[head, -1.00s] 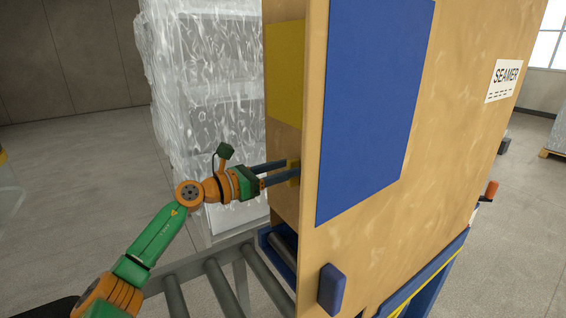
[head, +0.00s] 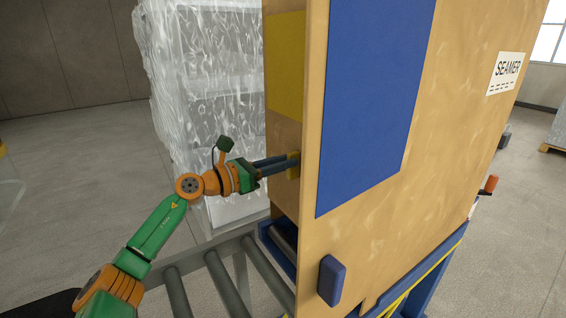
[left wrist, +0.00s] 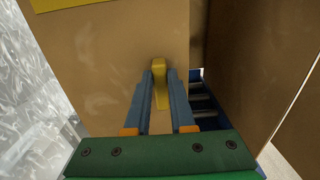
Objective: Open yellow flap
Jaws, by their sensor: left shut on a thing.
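My left gripper (head: 289,163) reaches in from the left to the narrow end face of the tan seamer cabinet (head: 284,192). Its two blue-grey fingers are shut on a small yellow handle (head: 294,160) that sticks out of that face. In the left wrist view the yellow handle (left wrist: 161,90) stands between the fingertips, with part of it hidden by them. A flat yellow panel (head: 285,65) lies on the same face above the handle. Its lower edge also shows at the top left of the left wrist view (left wrist: 55,4). My right gripper is in neither view.
A large blue panel (head: 370,95) covers part of the cabinet's broad side. A roller conveyor (head: 215,275) runs low under my left arm into a blue-framed opening (head: 280,245). A plastic-wrapped stack (head: 205,100) stands close behind the gripper. Open floor (head: 75,170) lies to the left.

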